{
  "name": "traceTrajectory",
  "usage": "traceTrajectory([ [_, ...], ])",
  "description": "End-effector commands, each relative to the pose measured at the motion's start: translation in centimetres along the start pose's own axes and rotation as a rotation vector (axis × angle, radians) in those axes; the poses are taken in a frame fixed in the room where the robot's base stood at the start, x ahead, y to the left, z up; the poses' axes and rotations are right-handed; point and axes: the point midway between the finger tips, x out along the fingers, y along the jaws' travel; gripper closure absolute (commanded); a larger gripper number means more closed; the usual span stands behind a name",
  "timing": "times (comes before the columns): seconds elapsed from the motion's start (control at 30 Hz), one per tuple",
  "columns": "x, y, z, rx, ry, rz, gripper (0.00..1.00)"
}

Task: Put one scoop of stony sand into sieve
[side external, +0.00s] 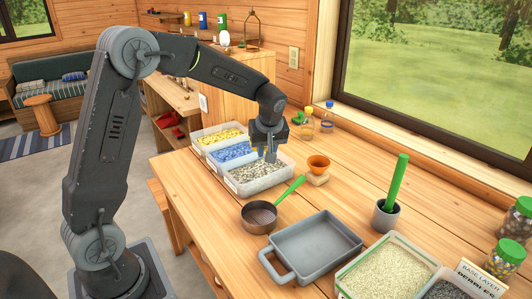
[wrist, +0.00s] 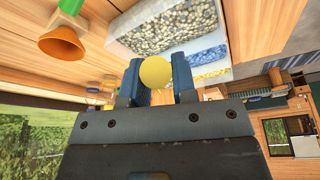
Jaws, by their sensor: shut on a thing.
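My gripper (side external: 270,155) is over the bin of grey and beige stony material (side external: 240,186) in the side view. In the wrist view my gripper (wrist: 158,78) has its two blue fingers on either side of a yellow round thing (wrist: 155,72) and is shut on it. Whether this is the end of a scoop's handle I cannot tell; the rest of it is hidden. A round metal sieve (side external: 259,217) with a green handle stands on the table, in front of the bin. A tray of pale sandy grains (side external: 385,272) stands at the near right.
Bins of blue (side external: 232,151) and yellow (side external: 219,135) pieces adjoin the stony bin. An orange funnel (side external: 319,162) stands right of it. A grey handled tray (side external: 312,246) and a cup (side external: 385,216) with a green rod stand nearer. Jars line the right edge.

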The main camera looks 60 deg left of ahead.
Motion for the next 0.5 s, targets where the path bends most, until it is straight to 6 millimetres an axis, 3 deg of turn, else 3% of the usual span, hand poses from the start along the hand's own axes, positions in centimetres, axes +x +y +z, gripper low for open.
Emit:
traceTrajectory([
  [0.17, -0.1, 0.1, 0.4, 0.005, 0.0, 0.002, 1.0],
  [0.27, -0.7, 0.1, 2.1, 0.024, 0.0, 0.007, 1.0],
  [0.37, -1.6, 0.0, 5.3, 0.057, 0.001, 0.017, 1.0],
  [0.5, -3.1, -1.2, 11.2, 0.123, 0.005, 0.036, 1.0],
])
